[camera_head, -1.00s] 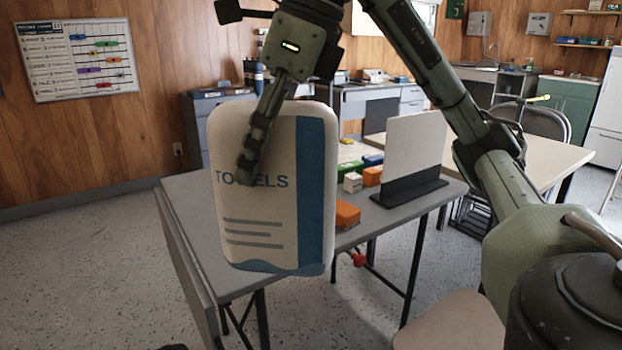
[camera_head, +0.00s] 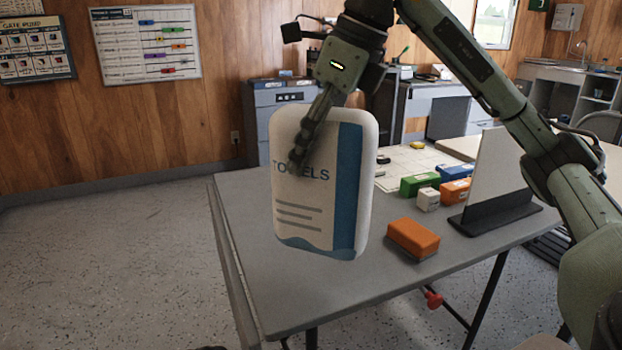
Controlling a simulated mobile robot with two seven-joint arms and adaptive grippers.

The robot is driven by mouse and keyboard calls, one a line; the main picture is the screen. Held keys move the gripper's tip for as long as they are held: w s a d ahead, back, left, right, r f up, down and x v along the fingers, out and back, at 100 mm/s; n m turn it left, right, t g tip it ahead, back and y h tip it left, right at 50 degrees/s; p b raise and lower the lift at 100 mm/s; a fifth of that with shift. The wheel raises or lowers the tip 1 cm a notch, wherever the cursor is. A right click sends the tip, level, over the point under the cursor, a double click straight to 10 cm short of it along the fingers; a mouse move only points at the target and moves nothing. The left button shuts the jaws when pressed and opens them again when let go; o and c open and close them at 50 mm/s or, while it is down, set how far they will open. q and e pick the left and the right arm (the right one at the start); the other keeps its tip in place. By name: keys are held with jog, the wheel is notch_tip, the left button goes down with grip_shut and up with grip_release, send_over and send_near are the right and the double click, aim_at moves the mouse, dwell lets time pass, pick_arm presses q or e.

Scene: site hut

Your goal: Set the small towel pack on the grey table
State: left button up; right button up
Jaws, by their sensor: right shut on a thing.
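The small towel pack (camera_head: 308,215) is white with a blue side band and the word TOWELS, partly covered by a finger. My right gripper (camera_head: 303,150) is shut on the towel pack from above, with one finger across its front face. The other finger is hidden behind the pack. The pack hangs upright in front of the grey table (camera_head: 330,295) in the picture; I cannot tell the gap between its lower edge and the tabletop. My left gripper does not show.
The table's near and left parts are clear.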

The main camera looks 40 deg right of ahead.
jog(key=w+f, duration=0.1)
jog(key=f, duration=0.1)
jog(key=w+d+f, duration=0.1)
jog(key=w+f, duration=0.3)
jog(key=shift+d+f, duration=0.15)
jog(key=shift+f, duration=0.35)
jog(key=o, duration=1.9)
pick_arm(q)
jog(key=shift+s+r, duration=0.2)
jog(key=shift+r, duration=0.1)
